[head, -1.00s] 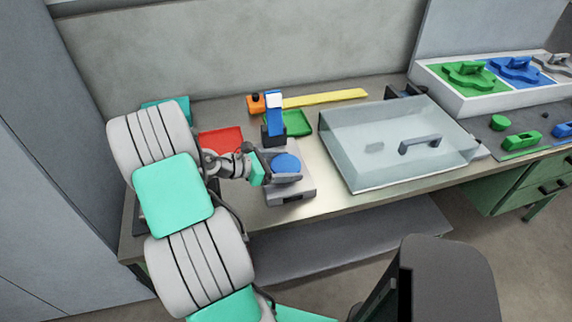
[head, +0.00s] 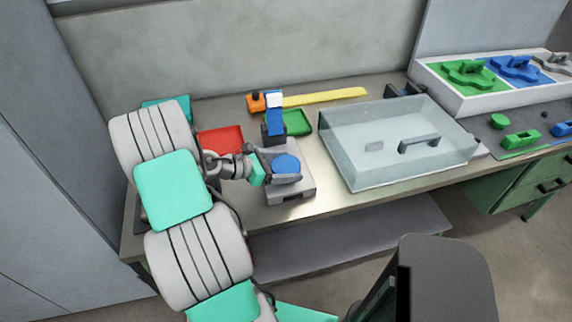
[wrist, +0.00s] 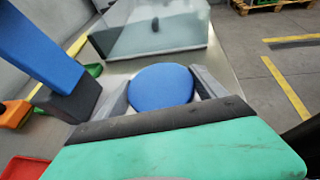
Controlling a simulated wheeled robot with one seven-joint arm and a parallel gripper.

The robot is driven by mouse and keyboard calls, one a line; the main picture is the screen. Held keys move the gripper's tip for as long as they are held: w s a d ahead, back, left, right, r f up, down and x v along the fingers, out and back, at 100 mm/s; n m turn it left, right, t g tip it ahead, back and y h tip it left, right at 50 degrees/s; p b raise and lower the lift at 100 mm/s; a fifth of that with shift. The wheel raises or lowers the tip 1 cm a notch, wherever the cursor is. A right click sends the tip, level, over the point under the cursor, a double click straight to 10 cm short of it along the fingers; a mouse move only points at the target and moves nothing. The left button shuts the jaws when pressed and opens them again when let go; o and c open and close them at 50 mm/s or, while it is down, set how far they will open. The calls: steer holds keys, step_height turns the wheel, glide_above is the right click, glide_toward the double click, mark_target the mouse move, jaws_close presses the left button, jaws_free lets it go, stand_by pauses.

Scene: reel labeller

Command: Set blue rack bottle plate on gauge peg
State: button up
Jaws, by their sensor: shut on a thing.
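The blue plate (head: 286,163) is a flat round disc, held over the grey gauge base (head: 290,196). My gripper (head: 283,175) is shut on it, one finger on each side. In the wrist view the blue plate (wrist: 161,88) lies between the two grey fingers and looks roughly level. The gauge has a blue upright (head: 275,122) with a white top, standing behind the plate on a dark block. No peg shows; the plate and fingers may hide it. I cannot tell whether the plate touches the gauge.
A clear box with a handle (head: 395,150) stands right of the gauge. A red tray (head: 220,141), a green tray (head: 297,122), an orange block (head: 256,104) and a yellow strip (head: 325,98) lie behind. A white rack (head: 470,103) with shaped plates stands at the far right.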

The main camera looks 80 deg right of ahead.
steer(key=shift+f, duration=0.25)
steer(key=o, duration=1.2)
steer(key=shift+c, duration=0.2)
steer(key=p+v, duration=0.2)
steer(key=v, duration=0.1)
steer(key=shift+r, duration=0.1)
steer(key=p+v, duration=0.4)
steer(key=v, duration=0.4)
steer(key=shift+f+p, duration=0.2)
steer(key=shift+p, duration=0.2)
